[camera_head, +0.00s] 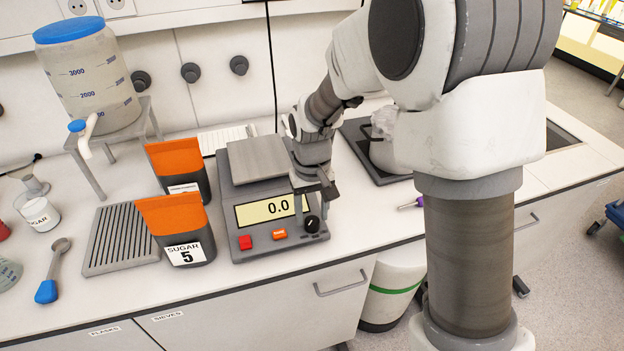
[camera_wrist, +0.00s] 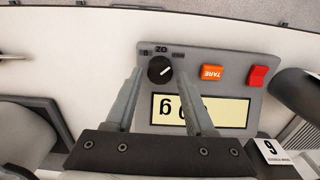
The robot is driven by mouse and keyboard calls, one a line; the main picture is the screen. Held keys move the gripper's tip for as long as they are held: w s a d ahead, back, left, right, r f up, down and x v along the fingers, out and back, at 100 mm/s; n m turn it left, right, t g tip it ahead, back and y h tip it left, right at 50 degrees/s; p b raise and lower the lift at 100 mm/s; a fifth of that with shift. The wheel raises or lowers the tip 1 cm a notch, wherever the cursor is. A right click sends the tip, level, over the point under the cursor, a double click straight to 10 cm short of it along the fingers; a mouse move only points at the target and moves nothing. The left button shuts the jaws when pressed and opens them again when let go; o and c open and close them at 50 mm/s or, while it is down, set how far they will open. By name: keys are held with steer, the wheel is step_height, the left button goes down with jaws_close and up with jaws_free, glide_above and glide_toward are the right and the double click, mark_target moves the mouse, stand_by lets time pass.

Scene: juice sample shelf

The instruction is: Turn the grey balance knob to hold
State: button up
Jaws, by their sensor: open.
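The balance (camera_head: 285,243) stands on the bench with its display reading 0.0. Its knob (camera_head: 312,224) is on the front right corner and looks dark grey to black. In the wrist view the knob (camera_wrist: 160,69) shows a slanted white pointer line. Small labels sit around it; one looks like 20 and the others are too small to read. My gripper (camera_wrist: 159,75) is open, with one finger on each side of the knob. I cannot tell whether the fingers touch it. In the head view my gripper (camera_head: 316,196) reaches down over the balance's right side.
An orange button (camera_head: 279,234) and a red button (camera_head: 245,242) are beside the knob. Orange-topped sugar bags (camera_head: 178,224) stand left of the balance. A dark plate (camera_head: 361,138) with a whitish vessel is behind on the right. The bench front edge is close.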

mark_target(313, 220)
step_height(313, 220, up, 16)
steer(key=p, duration=0.1)
stand_by(0.5)
steer(key=s+d+r+m+t, duration=0.1)
steer(key=s+d+r+t, duration=0.1)
steer(key=s+d, duration=0.4)
steer(key=s+d+r+m+t, duration=0.2)
steer(key=s+d, duration=0.4)
steer(key=s, duration=0.6)
steer(key=shift+s+d+r+t, duration=0.25)
steer(key=shift+s+r+t, duration=0.15)
steer(key=shift+t, duration=0.4)
